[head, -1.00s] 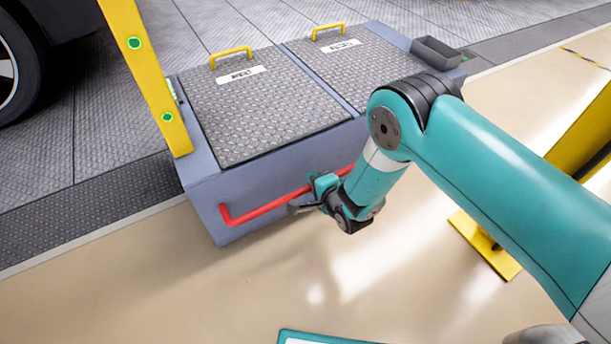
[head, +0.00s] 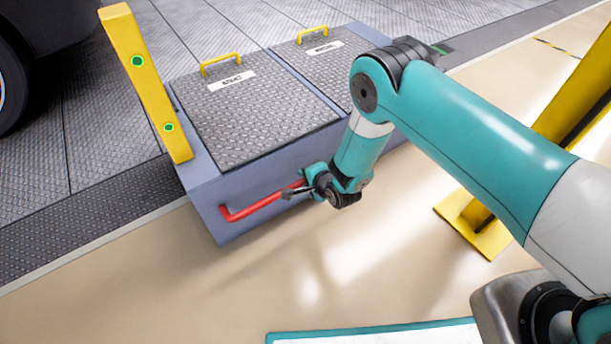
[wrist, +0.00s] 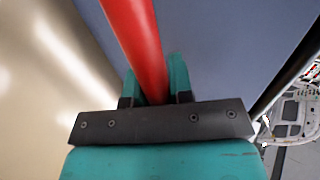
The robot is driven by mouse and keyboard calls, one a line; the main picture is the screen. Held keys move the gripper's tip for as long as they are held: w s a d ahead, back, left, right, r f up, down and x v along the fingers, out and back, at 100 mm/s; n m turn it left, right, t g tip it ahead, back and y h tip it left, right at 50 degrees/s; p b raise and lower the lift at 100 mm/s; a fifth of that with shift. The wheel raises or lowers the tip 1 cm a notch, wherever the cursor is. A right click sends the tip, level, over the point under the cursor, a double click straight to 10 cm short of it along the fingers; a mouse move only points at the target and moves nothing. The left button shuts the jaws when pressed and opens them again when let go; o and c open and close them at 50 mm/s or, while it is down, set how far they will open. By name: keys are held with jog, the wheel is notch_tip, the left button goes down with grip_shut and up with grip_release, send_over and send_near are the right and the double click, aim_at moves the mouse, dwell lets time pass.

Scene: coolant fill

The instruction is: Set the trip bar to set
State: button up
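The trip bar (head: 262,206) is a red bar along the front face of a grey-blue box (head: 215,190). Its left end bends in to the box; its right part is hidden behind my gripper and arm in the head view. My gripper (head: 300,189) is at the bar, right of its left end. In the wrist view the red bar (wrist: 137,40) runs between the two fingers of my gripper (wrist: 155,82), with a finger close against each side. The gripper looks shut on the bar.
Two treadplate lids (head: 255,115) with yellow handles top the box. A yellow post (head: 150,90) with green dots stands at its left corner. A yellow stand (head: 475,225) is on the floor at right. A dark vehicle (head: 40,50) is at upper left.

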jog(key=o, duration=0.4)
jog(key=shift+r, duration=0.15)
jog(key=p+v, duration=1.7)
jog(key=p, duration=0.4)
jog(key=shift+s, duration=0.1)
